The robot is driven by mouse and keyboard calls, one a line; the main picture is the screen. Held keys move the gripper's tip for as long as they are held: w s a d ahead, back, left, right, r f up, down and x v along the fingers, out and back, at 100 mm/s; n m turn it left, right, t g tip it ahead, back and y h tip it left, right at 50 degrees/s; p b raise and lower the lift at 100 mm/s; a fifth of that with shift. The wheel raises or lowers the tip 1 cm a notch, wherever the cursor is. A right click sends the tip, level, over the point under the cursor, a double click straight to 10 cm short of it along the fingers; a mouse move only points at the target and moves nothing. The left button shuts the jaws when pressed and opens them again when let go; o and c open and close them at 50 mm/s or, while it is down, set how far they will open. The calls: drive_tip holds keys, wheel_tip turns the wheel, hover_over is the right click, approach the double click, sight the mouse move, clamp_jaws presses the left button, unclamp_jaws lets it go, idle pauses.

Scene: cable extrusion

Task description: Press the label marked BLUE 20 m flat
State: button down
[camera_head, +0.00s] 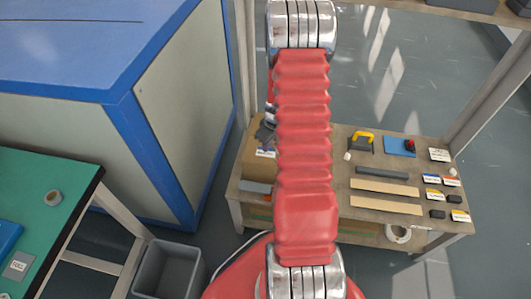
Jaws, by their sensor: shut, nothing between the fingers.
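My gripper (266,133) shows only in part, as a dark shape at the left edge of my red-sleeved arm, which hides the rest of it. It is over the left part of the workbench (350,232), and its fingers look shut. A small white card with a blue mark (265,153) lies just below the gripper in the picture. I cannot tell whether they touch. Several small white labels with coloured bands, such as one with blue (431,179), lie at the bench's right side. The print is too small to read, so I cannot tell which says BLUE 20 m.
A large blue-framed cabinet (180,110), a green table (45,200) and a grey bin (167,270) stand at left. My arm hides the bench's middle.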

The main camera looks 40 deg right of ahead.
drive_tip(key=shift+f, duration=0.5)
drive_tip(key=shift+r, duration=0.1)
idle(0.7)
wheel_tip(320, 180, up, 8)
idle(0.8)
idle(0.4)
drive_tip(key=shift+f, duration=0.3)
drive_tip(key=shift+w+f, duration=0.1)
drive_tip(key=shift+f, duration=3.25)
drive_tip(key=shift+f, duration=0.45)
